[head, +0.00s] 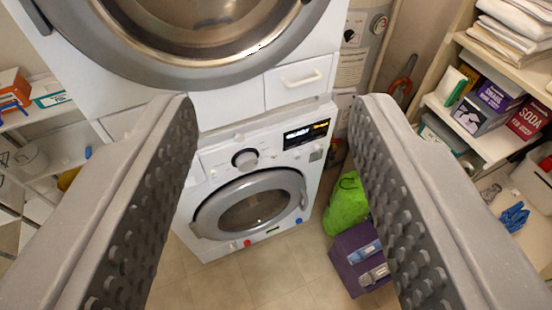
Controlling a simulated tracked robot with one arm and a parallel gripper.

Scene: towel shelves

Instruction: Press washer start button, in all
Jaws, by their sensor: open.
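A white front-loading washer (222,196) stands in the middle of the head view, below a second stacked machine (215,102). Its control panel has a round knob (245,159) and a dark display (306,133) with lit marks. A small grey square (316,156) is below the display at the right. I cannot tell which mark is the start button. The washer's round door (250,205) looks closed. My gripper (275,105) is open and empty, its two padded fingers spread either side of the washer. The fingers appear apart from the panel.
Shelves at the right hold boxes (530,118) and folded towels (510,30). A green bag (345,205) and a purple box (352,262) are on the floor right of the washer. Shelves (50,110) stand at the left. Tiled floor (250,275) is clear before the washer.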

